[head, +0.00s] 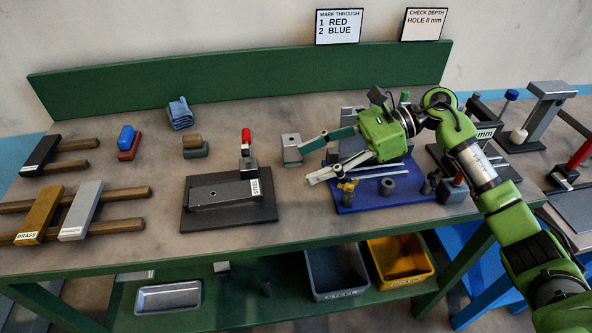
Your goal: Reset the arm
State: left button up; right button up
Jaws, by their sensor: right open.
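My right gripper (308,160) shows in the head view at the end of the green right arm, which comes in from the right edge. Its two long fingers point left and are spread apart, with nothing seen between them. It is above the blue mat (372,202) on the right-middle of the bench; exact height is hard to tell. A small grey block (291,150) is close to the tip of the upper finger; I cannot tell whether they touch. My left gripper is not in view.
Left of the gripper a dark plate (195,218) carries a steel block (223,193) and a red-handled clamp (246,137). Brass (41,213) and aluminium-coloured (82,210) bars lie on wooden rails at the left. Grey (335,293) and yellow (401,283) bins stand on the lower shelf. The bench's front middle is clear.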

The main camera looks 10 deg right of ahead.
jog(key=shift+d+r, duration=0.1)
jog(key=shift+d, duration=0.15)
